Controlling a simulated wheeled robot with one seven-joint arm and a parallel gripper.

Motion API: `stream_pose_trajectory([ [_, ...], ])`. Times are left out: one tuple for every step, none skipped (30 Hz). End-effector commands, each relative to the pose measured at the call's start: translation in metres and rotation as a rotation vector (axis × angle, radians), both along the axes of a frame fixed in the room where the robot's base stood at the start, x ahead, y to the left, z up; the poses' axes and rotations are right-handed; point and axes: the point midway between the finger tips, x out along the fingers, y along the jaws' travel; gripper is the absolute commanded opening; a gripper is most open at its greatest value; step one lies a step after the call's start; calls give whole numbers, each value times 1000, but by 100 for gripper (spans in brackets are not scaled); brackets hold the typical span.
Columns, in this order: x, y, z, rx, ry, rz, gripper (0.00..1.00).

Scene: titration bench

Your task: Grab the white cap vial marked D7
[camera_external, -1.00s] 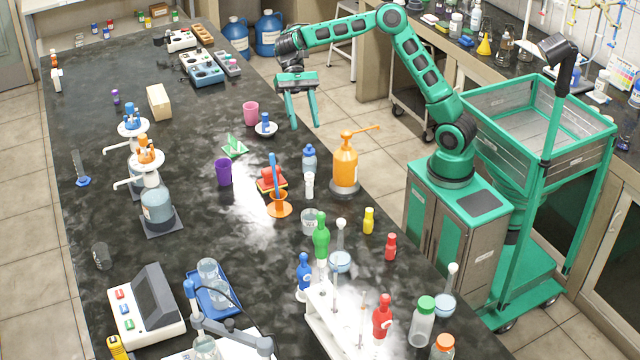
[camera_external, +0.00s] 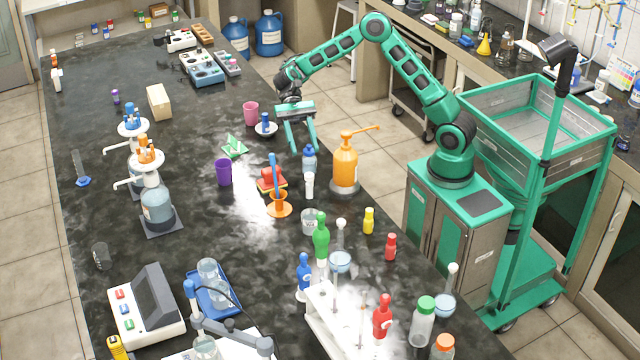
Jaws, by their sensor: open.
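My green gripper (camera_external: 301,147) is open, with its fingers pointing down and nothing between them. It hovers at the right edge of the black bench, just behind the blue bottle (camera_external: 309,158). A small white container (camera_external: 308,186) stands upright in front of that bottle, nearer the camera than my fingers. Another small white container (camera_external: 57,80) is at the far left edge of the bench. No D7 marking is readable, so I cannot tell which container is the white cap vial.
An orange pump bottle (camera_external: 345,165) stands right of the white container. A white dish with a blue-capped vial (camera_external: 265,124), a pink cup (camera_external: 251,112) and a purple cup (camera_external: 223,172) are to the left.

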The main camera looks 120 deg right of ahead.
Motion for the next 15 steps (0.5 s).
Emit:
stream_pose_trajectory([
  [-1, 1, -16, 2, 6, 2, 45],
  [-1, 1, -23, 1, 7, 2, 45],
  [-1, 1, -33, 2, 6, 2, 45],
  [0, 2, -38, 2, 3, 3, 45],
  [0, 2, -42, 1, 4, 1, 45],
  [0, 2, -46, 1, 3, 2, 45],
  [0, 4, -48, 0, 2, 2, 45],
  [0, 5, -49, 0, 2, 2, 45],
  [1, 8, -51, 0, 2, 4, 45],
  [1, 11, -52, 0, 1, 5, 45],
  [2, 15, -53, 0, 1, 5, 45],
  [3, 19, -55, -1, 2, 4, 45],
  [4, 23, -58, 0, 3, 3, 45],
  [4, 27, -60, -1, 3, 4, 45],
  [6, 33, -62, -1, 1, 5, 45],
])
